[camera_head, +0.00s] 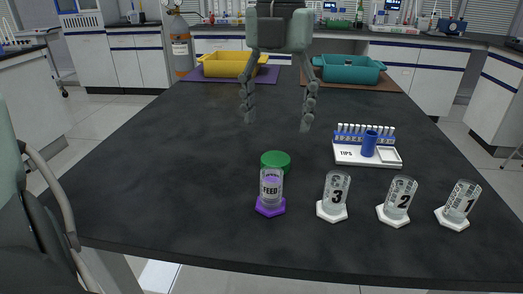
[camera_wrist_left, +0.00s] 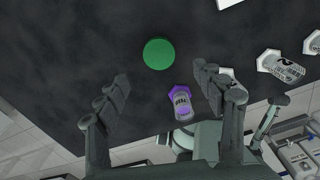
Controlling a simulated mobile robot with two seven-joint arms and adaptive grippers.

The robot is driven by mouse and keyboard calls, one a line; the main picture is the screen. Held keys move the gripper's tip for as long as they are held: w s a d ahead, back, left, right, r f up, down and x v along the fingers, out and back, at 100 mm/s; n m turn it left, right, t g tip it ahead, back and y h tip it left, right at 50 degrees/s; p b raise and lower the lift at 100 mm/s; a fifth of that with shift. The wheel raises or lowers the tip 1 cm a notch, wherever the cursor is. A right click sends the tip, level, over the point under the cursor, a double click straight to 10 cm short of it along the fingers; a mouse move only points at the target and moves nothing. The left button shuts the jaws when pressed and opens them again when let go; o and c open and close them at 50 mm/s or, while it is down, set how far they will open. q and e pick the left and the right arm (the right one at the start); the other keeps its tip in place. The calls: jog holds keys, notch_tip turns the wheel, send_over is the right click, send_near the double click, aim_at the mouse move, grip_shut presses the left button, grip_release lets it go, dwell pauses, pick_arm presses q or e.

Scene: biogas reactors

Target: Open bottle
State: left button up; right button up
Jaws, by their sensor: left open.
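A round green cap or bottle top (camera_head: 276,160) stands on the dark table behind the clear FEED cylinder (camera_head: 271,187) with its purple base. Its body is mostly hidden, so I cannot tell whether a bottle is under it. In the left wrist view the green round top (camera_wrist_left: 159,53) lies just beyond the fingertips, roughly midway between them. My left gripper (camera_head: 278,125) is open and empty, fingers pointing down, above and apart from the green top. It also shows in the left wrist view (camera_wrist_left: 161,75). My right gripper is not in view.
Clear cylinders marked 3 (camera_head: 334,194), 2 (camera_head: 400,197) and 1 (camera_head: 461,203) stand along the front right. A white TIPS rack (camera_head: 350,152) with a blue cup (camera_head: 369,143) is behind them. Yellow (camera_head: 232,66) and teal (camera_head: 348,70) bins stand far back. The table's left is clear.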

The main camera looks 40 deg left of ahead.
aim_at(276, 159)
pick_arm(q)
jog(key=shift+a+f, duration=0.1)
jog(key=shift+f, duration=0.05)
notch_tip(276, 159, down, 8)
jog(key=shift+w+r, duration=0.1)
jog(key=shift+r, duration=0.15)
jog(key=c, duration=0.8)
